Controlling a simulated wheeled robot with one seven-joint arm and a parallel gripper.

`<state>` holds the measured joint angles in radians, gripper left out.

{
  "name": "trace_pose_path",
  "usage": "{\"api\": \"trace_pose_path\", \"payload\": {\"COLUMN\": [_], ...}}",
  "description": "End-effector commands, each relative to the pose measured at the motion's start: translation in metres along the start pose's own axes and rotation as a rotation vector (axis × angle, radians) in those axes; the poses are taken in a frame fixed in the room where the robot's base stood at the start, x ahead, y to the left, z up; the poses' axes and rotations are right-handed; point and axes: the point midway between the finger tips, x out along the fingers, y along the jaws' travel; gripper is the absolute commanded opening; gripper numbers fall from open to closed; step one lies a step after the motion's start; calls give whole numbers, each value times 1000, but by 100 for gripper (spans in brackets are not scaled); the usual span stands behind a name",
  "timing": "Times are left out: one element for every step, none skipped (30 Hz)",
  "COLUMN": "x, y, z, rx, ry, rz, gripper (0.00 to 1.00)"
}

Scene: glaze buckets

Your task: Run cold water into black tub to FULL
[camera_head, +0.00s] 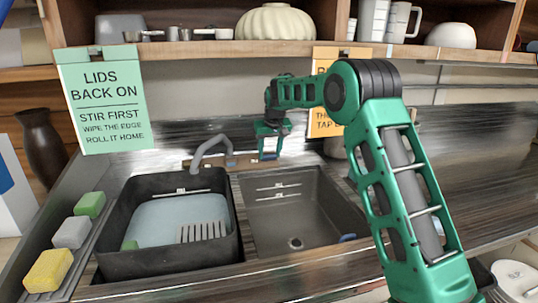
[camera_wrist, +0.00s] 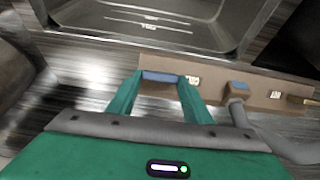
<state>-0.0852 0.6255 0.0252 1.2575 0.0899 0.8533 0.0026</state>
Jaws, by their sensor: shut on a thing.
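The black tub (camera_head: 108,255) stands at the left of the sink counter, with dark walls and pale marks on its inner back wall. A pale bluish surface (camera_head: 160,222) that looks like water lies inside it. The grey curved spout (camera_head: 208,146) ends over the tub's back edge; I cannot make out a stream. My gripper (camera_head: 268,152) is at the tap panel (camera_head: 240,162), right of the spout. In the wrist view, my gripper (camera_wrist: 160,88) is shut on a blue tap handle (camera_wrist: 160,77). The small labels are unreadable.
A grey basin (camera_head: 270,222) with a drain is right of the tub and looks empty. Yellow, grey and green sponges (camera_head: 72,232) line the left edge. A green sign (camera_head: 100,100) and an orange sign (camera_head: 325,120) hang behind. A shelf (camera_head: 220,50) runs above.

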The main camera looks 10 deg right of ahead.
Motion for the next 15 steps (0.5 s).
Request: {"api": "trace_pose_path", "payload": {"x": [0, 0, 0, 0, 0, 0, 0, 0, 0, 0, 0, 0, 0, 0, 0], "y": [2, 2, 1, 1, 0, 1, 0, 0, 0, 0, -1, -1, -1, -1, -1], "z": [0, 0, 0, 0, 0, 0, 0, 0, 0, 0, 0, 0, 0, 0, 0], "rx": [-13, -23, -40, -56, -72, -96, -114, -136, -163, -185, -208, -236, -257, -279, -307], "ry": [0, 0, -1, -1, -1, -1, -1, -1, -1, -1, -1, -1, 0, 0, 0], "rz": [6, 9, 14, 17, 21, 28, 33, 38, 46, 51, 56, 64, 69, 75, 82], "gripper": [23, 23, 23, 23, 23, 23, 23, 23, 23, 23, 23, 23, 23, 23, 23]}}
